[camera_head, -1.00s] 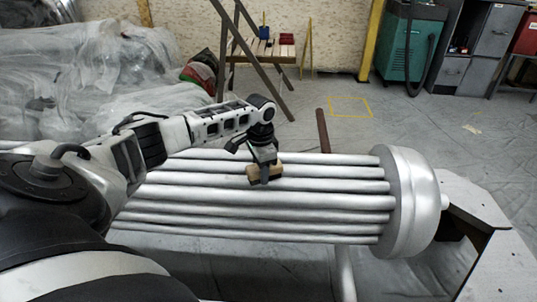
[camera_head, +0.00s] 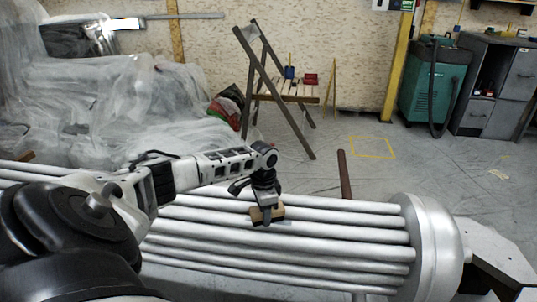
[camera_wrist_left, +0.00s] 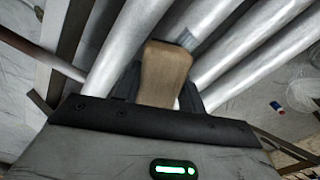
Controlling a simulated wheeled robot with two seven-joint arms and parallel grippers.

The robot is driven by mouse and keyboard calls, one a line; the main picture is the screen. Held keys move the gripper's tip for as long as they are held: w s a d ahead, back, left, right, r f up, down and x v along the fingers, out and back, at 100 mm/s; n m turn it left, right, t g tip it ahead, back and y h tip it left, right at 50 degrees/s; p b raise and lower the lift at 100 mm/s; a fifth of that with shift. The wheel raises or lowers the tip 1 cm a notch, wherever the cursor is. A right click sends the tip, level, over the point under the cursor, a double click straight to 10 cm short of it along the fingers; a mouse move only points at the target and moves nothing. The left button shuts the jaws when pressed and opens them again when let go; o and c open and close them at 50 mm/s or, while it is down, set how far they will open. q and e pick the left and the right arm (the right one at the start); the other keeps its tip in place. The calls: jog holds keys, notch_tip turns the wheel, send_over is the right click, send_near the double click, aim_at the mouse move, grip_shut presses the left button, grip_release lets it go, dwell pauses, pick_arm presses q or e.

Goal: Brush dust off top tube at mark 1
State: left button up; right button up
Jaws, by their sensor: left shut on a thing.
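A bundle of silver tubes (camera_head: 330,233) runs across the head view to a wide round end piece (camera_head: 432,240). My left gripper (camera_head: 266,206) is over the upper tubes, shut on a brush with a tan wooden block (camera_head: 279,212). In the left wrist view, the brush block (camera_wrist_left: 165,72) sticks out between the dark fingers over the tubes (camera_wrist_left: 130,45). A small grey striped patch (camera_wrist_left: 187,40) shows by its far end; I cannot tell if it is bristles or dust. I cannot tell if the brush touches a tube. No mark 1 is readable. My right gripper is not in view.
Plastic-wrapped goods (camera_head: 120,100) lie behind at the left. A wooden bench (camera_head: 295,95) with dark slanted legs stands at the back. A green machine (camera_head: 430,85) and grey cabinets (camera_head: 490,85) are at the back right. Floor around the yellow square (camera_head: 372,147) is clear.

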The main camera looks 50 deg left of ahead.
aim_at(280, 210)
pick_arm(q)
jog(key=shift+s+a+p, duration=0.6)
jog(key=shift+s+a, duration=0.35)
jog(key=shift+a, duration=0.05)
jog(key=shift+s+a+p, duration=0.75)
jog(key=shift+s+a, duration=0.55)
jog(key=shift+a, duration=0.25)
jog(key=shift+f, duration=0.1)
jog(key=shift+w+d+p, duration=0.5)
jog(key=shift+w+d, duration=0.6)
jog(key=shift+d, duration=0.25)
jog(key=shift+w+d, duration=1.3)
jog(key=shift+d, duration=0.15)
jog(key=shift+w+d, duration=1.3)
jog(key=shift+d, duration=0.25)
jog(key=shift+w+d, duration=1)
jog(key=shift+d, duration=0.2)
